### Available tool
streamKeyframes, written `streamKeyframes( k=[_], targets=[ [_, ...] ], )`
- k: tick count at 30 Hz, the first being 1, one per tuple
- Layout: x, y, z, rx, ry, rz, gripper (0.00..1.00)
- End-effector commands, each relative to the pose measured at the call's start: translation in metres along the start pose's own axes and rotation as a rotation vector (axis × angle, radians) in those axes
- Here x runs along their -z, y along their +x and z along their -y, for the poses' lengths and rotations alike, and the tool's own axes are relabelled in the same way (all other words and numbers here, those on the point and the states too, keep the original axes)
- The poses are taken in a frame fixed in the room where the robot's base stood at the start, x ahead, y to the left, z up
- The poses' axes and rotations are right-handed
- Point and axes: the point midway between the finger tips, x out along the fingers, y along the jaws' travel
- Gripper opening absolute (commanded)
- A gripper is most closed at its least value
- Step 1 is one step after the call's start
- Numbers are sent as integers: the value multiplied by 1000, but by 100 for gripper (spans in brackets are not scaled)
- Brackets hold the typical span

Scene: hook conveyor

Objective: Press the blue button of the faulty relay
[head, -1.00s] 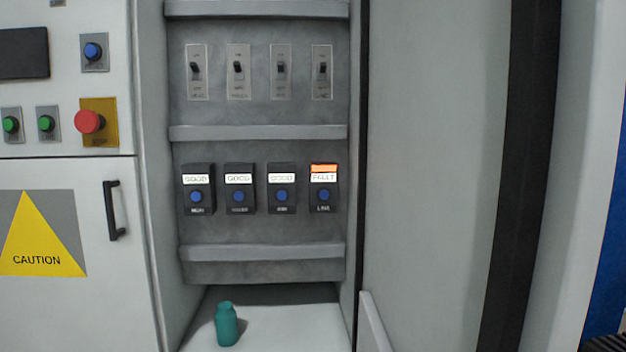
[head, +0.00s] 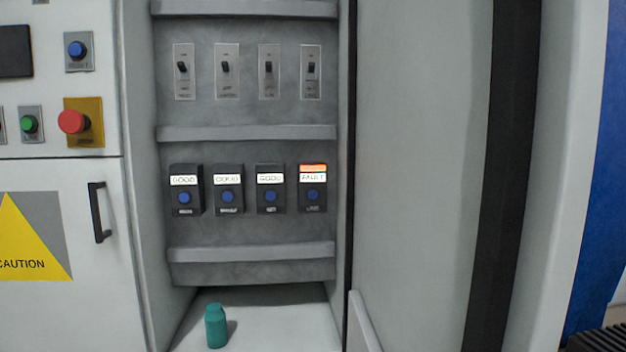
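In the head view, several black relays sit in a row on the grey back panel of an open cabinet. The rightmost relay (head: 313,205) has a lit orange strip above a label that reads FAULT. Its round blue button (head: 313,194) is in plain view below the label. The other relays, such as the leftmost relay (head: 186,207), have white labels that read GOOD where legible, each with a blue button. My gripper is not in view.
Toggle switches (head: 227,68) line the panel above the relays. A teal bottle (head: 215,327) stands on the cabinet floor below. An open grey door (head: 415,180) is on the right. At left are a red button (head: 72,121) and a black handle (head: 98,212).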

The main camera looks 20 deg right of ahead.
Motion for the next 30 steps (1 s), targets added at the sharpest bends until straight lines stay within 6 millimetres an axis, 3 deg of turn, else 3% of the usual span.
streamKeyframes(
  k=[8,30],
  targets=[
    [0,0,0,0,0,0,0],
    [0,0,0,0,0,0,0]
  ],
)
